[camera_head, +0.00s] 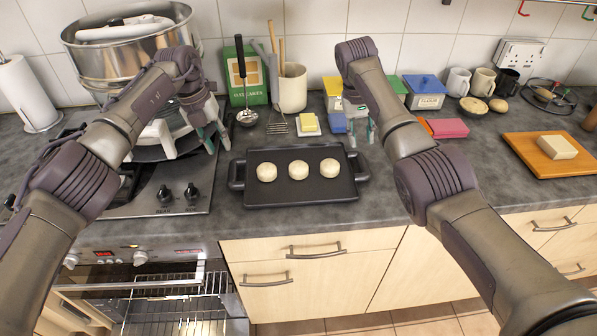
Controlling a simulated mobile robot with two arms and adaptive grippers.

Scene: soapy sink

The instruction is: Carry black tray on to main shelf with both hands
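The black tray (260,196) lies flat on the grey counter, with a handle at each short end. Three pale round dough pieces (299,170) sit on it in a row. My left gripper (212,138) is above and behind the tray's left handle, open and empty, apart from it. My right gripper (362,132) is behind the tray's right handle, open and empty, also apart from it. Wire shelves (180,308) show in the open oven at the lower left; I cannot tell which is the main shelf.
A stove with knobs (165,195) is left of the tray, with a large steel pot (130,55) behind. A butter dish (308,125), ladle (247,117) and boxes stand behind the tray. A wooden board (550,170) lies at right. The counter right of the tray is partly hidden by my arm.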

